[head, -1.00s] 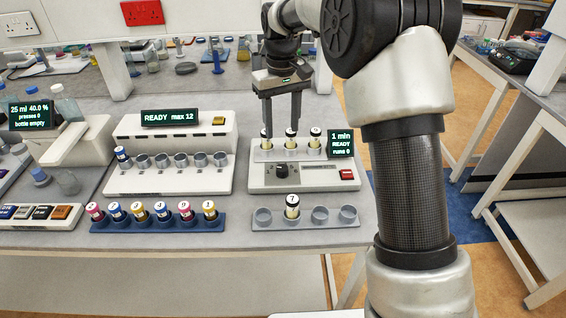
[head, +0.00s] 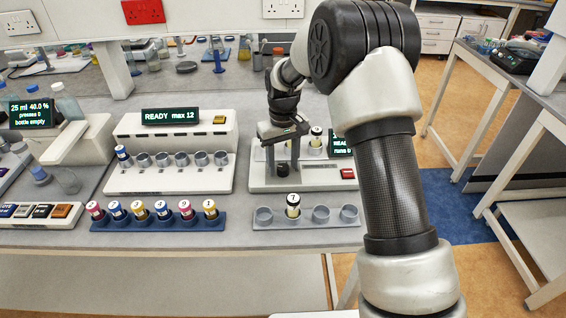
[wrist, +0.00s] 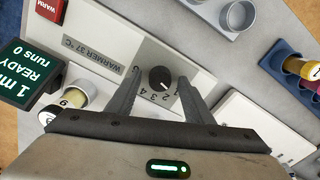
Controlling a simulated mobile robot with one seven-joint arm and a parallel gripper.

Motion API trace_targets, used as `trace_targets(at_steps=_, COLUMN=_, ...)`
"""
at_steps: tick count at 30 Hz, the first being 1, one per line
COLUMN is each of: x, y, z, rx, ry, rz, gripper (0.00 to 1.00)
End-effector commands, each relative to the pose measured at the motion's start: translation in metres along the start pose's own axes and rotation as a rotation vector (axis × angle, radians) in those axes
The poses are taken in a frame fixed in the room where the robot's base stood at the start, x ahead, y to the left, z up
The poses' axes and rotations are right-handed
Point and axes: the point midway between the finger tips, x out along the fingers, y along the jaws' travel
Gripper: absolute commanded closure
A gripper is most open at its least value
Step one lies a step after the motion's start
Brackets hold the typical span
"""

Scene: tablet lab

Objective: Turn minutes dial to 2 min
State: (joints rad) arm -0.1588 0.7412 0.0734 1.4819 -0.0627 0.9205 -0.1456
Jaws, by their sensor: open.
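The minutes dial, a black round knob (wrist: 160,78) with a numbered scale around it, is on the white warmer's front panel (wrist: 95,32). In the wrist view the dial lies between and a little beyond my gripper's two fingers (wrist: 160,80), which are open and look clear of it. In the head view my gripper (head: 283,172) points down in front of the warmer, with the dial (head: 282,169) between the fingertips. The warmer's display (wrist: 22,75) reads 1 min, READY, runs 0; in the head view my arm partly hides this display (head: 340,145).
A red WARM button (head: 348,174) is right of the dial. A grey rack (head: 321,216) with one vial (head: 293,205) is just in front. A white station (head: 170,178) stands to the left.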

Motion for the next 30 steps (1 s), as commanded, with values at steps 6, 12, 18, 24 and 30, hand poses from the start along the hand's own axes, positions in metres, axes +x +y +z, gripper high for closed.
trace_targets(at_steps=6, x=-0.0002, y=0.0, z=0.0001, rx=0.0, ry=0.0, rz=0.0, gripper=0.73)
trace_targets(at_steps=12, x=-0.0003, y=0.0, z=0.0, rx=0.001, ry=0.0, rz=0.0, gripper=0.94)
trace_targets(at_steps=18, x=-0.0003, y=-0.0004, z=-0.0001, rx=0.034, ry=0.0, rz=0.0, gripper=0.94)
trace_targets(at_steps=24, x=-0.0003, y=-0.0004, z=-0.0002, rx=0.137, ry=0.0, rz=0.0, gripper=0.94)
trace_targets(at_steps=30, x=-0.0005, y=-0.0006, z=-0.0003, rx=0.277, ry=0.0, rz=0.0, gripper=0.94)
